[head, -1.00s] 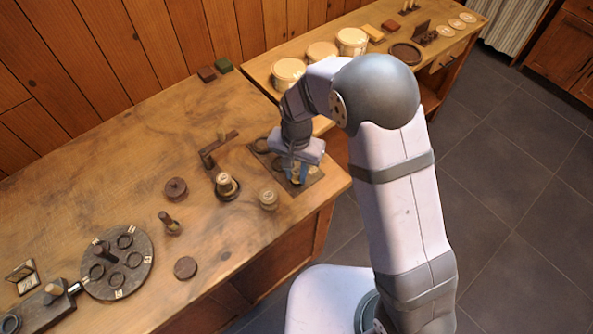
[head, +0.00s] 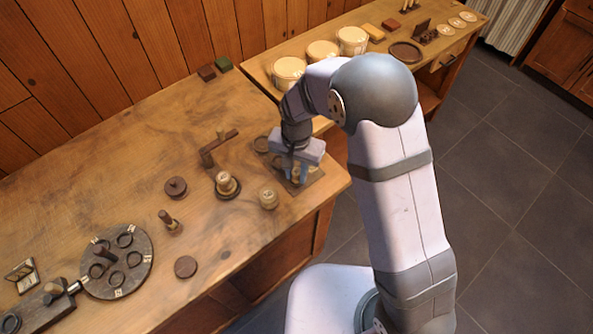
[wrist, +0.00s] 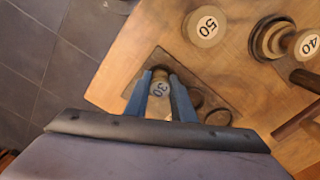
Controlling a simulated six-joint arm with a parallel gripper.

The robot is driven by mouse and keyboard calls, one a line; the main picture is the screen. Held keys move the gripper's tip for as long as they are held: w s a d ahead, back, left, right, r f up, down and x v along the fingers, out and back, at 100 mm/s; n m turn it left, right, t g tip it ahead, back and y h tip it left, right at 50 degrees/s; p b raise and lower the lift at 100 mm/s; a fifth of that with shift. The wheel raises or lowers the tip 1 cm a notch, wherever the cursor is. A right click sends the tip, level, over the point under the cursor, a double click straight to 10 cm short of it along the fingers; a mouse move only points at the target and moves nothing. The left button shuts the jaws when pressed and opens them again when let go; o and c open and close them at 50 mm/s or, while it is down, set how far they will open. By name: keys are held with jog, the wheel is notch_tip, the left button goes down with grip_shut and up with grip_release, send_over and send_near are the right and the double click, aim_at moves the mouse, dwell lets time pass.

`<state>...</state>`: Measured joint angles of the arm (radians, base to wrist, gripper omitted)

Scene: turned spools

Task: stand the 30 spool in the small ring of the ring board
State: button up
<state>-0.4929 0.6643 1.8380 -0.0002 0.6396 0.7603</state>
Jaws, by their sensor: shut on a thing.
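My gripper (wrist: 160,84) is shut on the 30 spool (wrist: 159,90), a pale spool whose round top label reads 30. Its blue fingers stand on either side of the spool. Both are over the ring board (wrist: 147,64), a dark flat board at the table's front right corner; the board also shows in the head view (head: 318,178). Rings on the board show right of the fingers in the wrist view. A dark round shape shows just behind the spool; I cannot tell whether the spool's foot is inside a ring. In the head view my gripper (head: 296,176) largely covers the spool.
The 50 spool (wrist: 204,27) stands close by, off the board. The 40 spool (wrist: 306,46) stands farther right. A dark angled bracket (head: 216,148) is left of the board. A round plate with rings (head: 144,262) lies far left. The table edge is close.

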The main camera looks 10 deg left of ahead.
jog(key=shift+f, duration=0.1)
dwell(0.7)
jog(key=o, duration=1.1)
jog(key=shift+c, duration=0.2)
jog(key=shift+r+p, duration=3.4)
jog(key=shift+r, duration=0.85)
